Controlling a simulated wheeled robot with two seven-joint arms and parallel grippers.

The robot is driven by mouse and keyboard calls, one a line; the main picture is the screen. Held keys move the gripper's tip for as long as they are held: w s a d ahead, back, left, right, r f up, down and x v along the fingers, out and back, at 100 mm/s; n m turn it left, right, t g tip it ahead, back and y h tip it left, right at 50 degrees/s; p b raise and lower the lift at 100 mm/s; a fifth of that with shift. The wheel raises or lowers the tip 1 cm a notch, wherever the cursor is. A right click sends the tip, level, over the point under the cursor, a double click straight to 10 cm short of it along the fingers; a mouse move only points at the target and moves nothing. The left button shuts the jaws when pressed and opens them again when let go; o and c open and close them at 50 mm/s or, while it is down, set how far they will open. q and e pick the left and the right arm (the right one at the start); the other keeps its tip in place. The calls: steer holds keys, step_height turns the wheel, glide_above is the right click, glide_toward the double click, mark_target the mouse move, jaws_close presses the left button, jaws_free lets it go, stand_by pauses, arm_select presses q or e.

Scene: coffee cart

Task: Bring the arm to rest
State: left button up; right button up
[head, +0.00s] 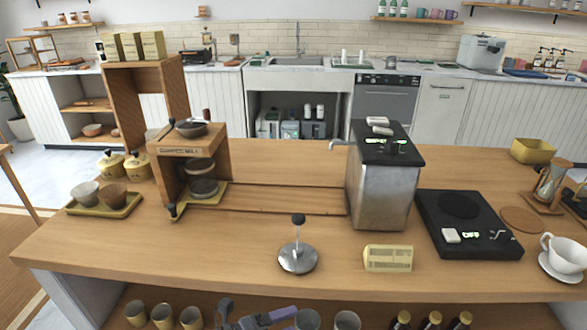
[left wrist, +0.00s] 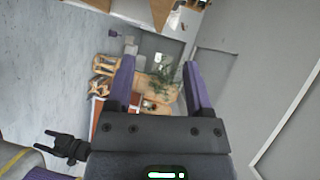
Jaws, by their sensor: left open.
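My left gripper (left wrist: 158,68) shows in the left wrist view with its two purple fingers spread apart. Nothing is between the fingers; only the distant room shows through the gap. My right gripper cannot be made out in either view.
Cups and bottles stand on the shelf below. The front left counter is clear.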

arm_select(q)
steer(key=s+a+f+n+t+y, duration=0.1)
steer(key=s+a+f+n+y, duration=0.5)
steer(key=f+n, duration=0.35)
steer(key=s+a+f+n+y, duration=0.5)
steer(key=s+a+f+n, duration=0.15)
steer(key=f+n, duration=0.35)
steer(key=s+a+f+n+g+y, duration=0.2)
steer(key=s+f+n+g, duration=0.1)
steer(key=s, duration=1)
steer(key=s+a+f+n+g+y, duration=0.1)
steer(key=s+f+n+g, duration=0.3)
steer(key=s, duration=0.8)
steer(key=shift+s+a+f+g+y, duration=0.4)
steer(key=shift+a+f+g, duration=0.1)
steer(key=shift+f, duration=0.25)
